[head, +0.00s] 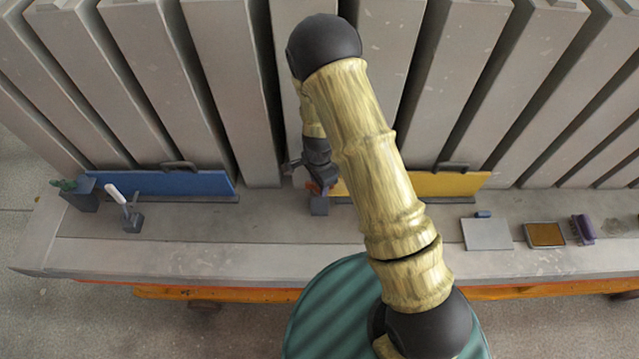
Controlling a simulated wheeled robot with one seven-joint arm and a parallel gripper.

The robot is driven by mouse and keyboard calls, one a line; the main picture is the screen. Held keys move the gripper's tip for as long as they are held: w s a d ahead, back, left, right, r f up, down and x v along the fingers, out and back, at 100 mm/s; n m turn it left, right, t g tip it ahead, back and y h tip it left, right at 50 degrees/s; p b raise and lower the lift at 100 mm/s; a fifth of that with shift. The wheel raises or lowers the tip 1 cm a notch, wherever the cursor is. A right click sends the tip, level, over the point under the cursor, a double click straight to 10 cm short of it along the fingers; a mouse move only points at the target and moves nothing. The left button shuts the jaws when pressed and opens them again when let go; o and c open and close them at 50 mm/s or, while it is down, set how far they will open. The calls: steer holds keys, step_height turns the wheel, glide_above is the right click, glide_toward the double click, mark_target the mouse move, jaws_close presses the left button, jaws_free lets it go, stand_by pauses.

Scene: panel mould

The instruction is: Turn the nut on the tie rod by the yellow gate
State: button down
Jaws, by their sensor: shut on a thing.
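The yellow gate (448,184) is a flat panel with a dark handle, standing at the foot of the grey panels. My arm hides part of its left side. A small grey block (319,206) sits by the gate's left end. A small orange-red nut (314,188) shows just above this block, mostly covered by my gripper. My gripper (316,184) points down and is shut on the nut. The tie rod itself is hidden behind the gripper, and the nut's turn angle cannot be made out.
A blue gate (180,183) stands to the left, with a green nut (66,185) on a grey block beside it. A white-handled tool (116,194) stands nearby. A light plate (487,234), an orange-brown pad (545,234) and a purple brush (583,228) lie at right.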

steer(key=shift+d+m, duration=0.1)
steer(key=shift+m, duration=0.7)
steer(key=m, duration=0.1)
steer(key=m+p, duration=0.1)
steer(key=shift+w+d+r+m, duration=0.1)
steer(key=shift+r+m, duration=0.05)
steer(key=shift+m, duration=0.25)
steer(key=shift+w+m, duration=0.1)
steer(key=shift+m, duration=0.2)
steer(key=shift+d, duration=0.1)
steer(key=shift+m+p, duration=0.9)
steer(key=shift+m, duration=0.3)
steer(key=shift+w+m, duration=0.1)
steer(key=shift+m, duration=0.5)
steer(key=c, duration=1)
jaws_free()
steer(key=shift+c, duration=0.2)
